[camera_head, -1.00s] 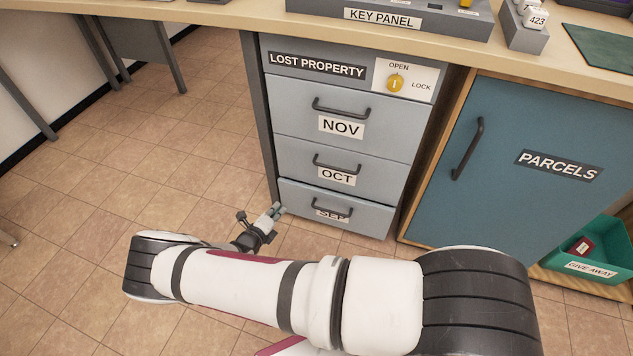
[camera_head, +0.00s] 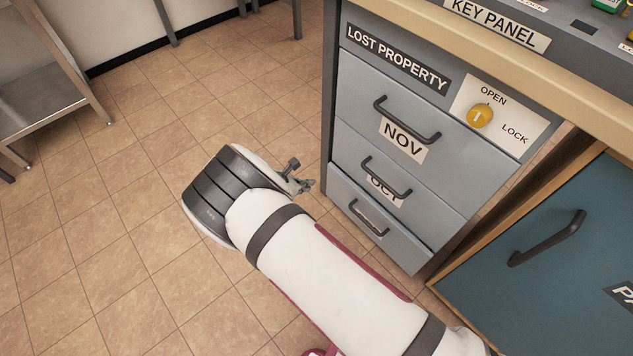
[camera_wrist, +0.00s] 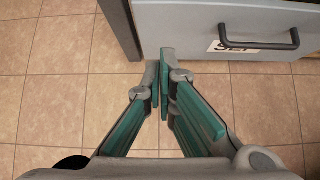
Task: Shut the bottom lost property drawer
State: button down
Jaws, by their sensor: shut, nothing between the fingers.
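The bottom lost property drawer (camera_head: 378,222) is the lowest of three grey drawers and stands slightly out from the cabinet front. Its dark handle (camera_head: 369,217) runs across the front. In the wrist view the drawer front (camera_wrist: 183,22) is at the top, with its handle (camera_wrist: 258,40) and a partly hidden SEP label (camera_wrist: 236,47). My gripper (camera_head: 308,185) is at the drawer's left side, low over the floor. Its teal-padded fingers (camera_wrist: 163,55) are shut and empty, with the tips close to the drawer's lower left part. I cannot tell whether they touch it.
The NOV drawer (camera_head: 400,112) and OCT drawer (camera_head: 386,176) above look closed. A yellow knob (camera_head: 480,116) sits between OPEN and LOCK marks. The blue parcels door (camera_head: 560,275) is at the right. The tiled floor (camera_head: 120,190) at left is clear.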

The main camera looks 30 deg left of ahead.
aim_at(335, 178)
jog(key=shift+w+d+f+b, duration=0.5)
jog(key=shift+w+f+b, duration=0.3)
jog(key=shift+w, duration=0.6)
jog(key=shift+w+d+f+b, duration=0.55)
jog(key=shift+w+f, duration=0.4)
jog(key=shift+w, duration=0.5)
jog(key=shift+w+d+f+b, duration=0.4)
jog(key=shift+w+f+b, duration=0.45)
jog(key=shift+w, duration=0.55)
jog(key=shift+d, duration=0.1)
